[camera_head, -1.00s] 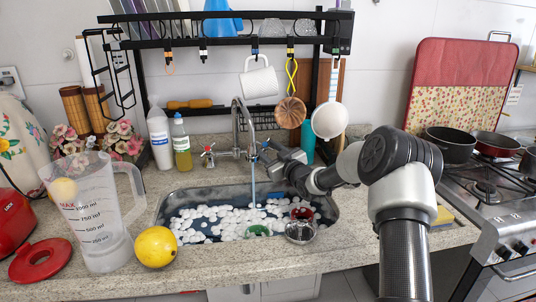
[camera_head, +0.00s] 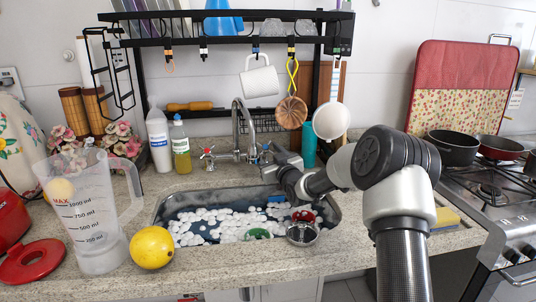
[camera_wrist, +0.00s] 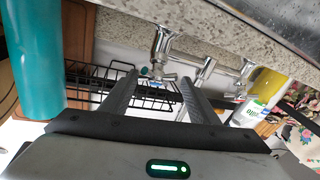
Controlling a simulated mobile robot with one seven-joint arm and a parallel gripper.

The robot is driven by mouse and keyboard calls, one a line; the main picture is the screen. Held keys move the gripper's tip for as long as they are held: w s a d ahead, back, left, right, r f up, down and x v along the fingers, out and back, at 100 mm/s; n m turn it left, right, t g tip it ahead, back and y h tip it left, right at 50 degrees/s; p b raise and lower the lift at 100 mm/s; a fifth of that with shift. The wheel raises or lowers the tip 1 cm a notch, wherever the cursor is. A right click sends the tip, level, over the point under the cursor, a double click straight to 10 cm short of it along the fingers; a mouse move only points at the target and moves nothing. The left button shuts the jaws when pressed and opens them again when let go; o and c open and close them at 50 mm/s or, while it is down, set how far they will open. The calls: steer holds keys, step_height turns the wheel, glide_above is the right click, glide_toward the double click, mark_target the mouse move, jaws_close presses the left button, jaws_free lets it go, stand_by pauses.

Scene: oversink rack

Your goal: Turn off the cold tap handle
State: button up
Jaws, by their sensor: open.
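The cold tap handle (camera_head: 264,147), marked blue, is on the right of the chrome faucet (camera_head: 238,125) behind the sink. The red-marked hot handle (camera_head: 207,153) is on the left. No water stream shows below the spout. My gripper (camera_head: 272,156) is right beside the cold handle in the head view. In the wrist view my gripper (camera_wrist: 157,80) is open, and the cold handle (camera_wrist: 162,76) shows between its fingers. I cannot tell if a finger touches it.
The sink (camera_head: 240,218) below holds white pieces, a red item and a metal cup (camera_head: 302,231). A teal bottle (camera_head: 309,145) stands close to the right of my gripper. A black rack (camera_head: 222,42) with a hanging mug (camera_head: 259,82) is above.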

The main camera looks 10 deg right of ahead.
steer(key=p+v, duration=0.1)
steer(key=v, duration=1.1)
steer(key=shift+r, duration=0.1)
steer(key=shift+c, duration=0.2)
